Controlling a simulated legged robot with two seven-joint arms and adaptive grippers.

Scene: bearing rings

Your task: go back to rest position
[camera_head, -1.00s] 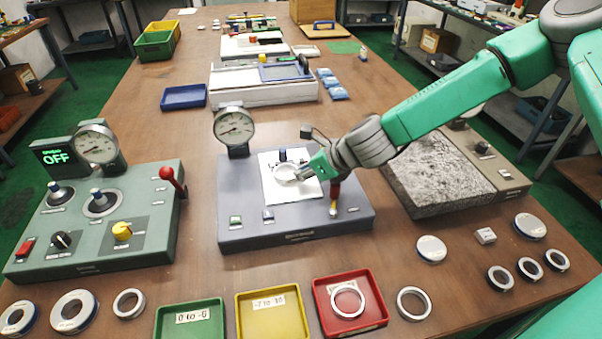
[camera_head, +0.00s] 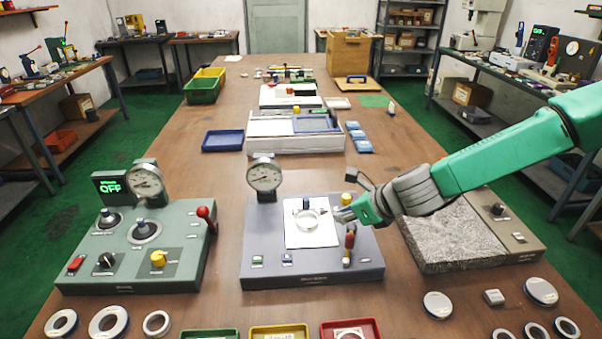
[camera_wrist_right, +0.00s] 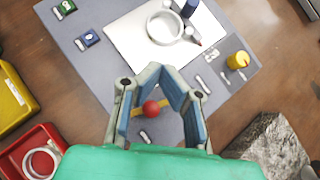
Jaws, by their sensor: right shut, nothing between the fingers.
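My right gripper (camera_head: 346,214) is shut and empty. It hangs above the right part of the dark grey gauge station, just right of a metal ring (camera_head: 308,220) and apart from it. The ring lies on the station's white plate (camera_head: 312,239), beside a dark blue post. In the right wrist view the gripper fingers (camera_wrist_right: 148,76) sit over the grey station, with a red-knobbed lever (camera_wrist_right: 151,107) seen between them. The ring also shows there (camera_wrist_right: 165,27), lying free. My left gripper is in neither view.
A dial gauge (camera_head: 263,176) stands on the grey station. A green-grey control box (camera_head: 130,270) is at left, a rough stone block (camera_head: 452,240) at right. Green, yellow and red trays (camera_head: 350,322) and loose rings line the front edge. A blue tray (camera_head: 222,140) lies farther back.

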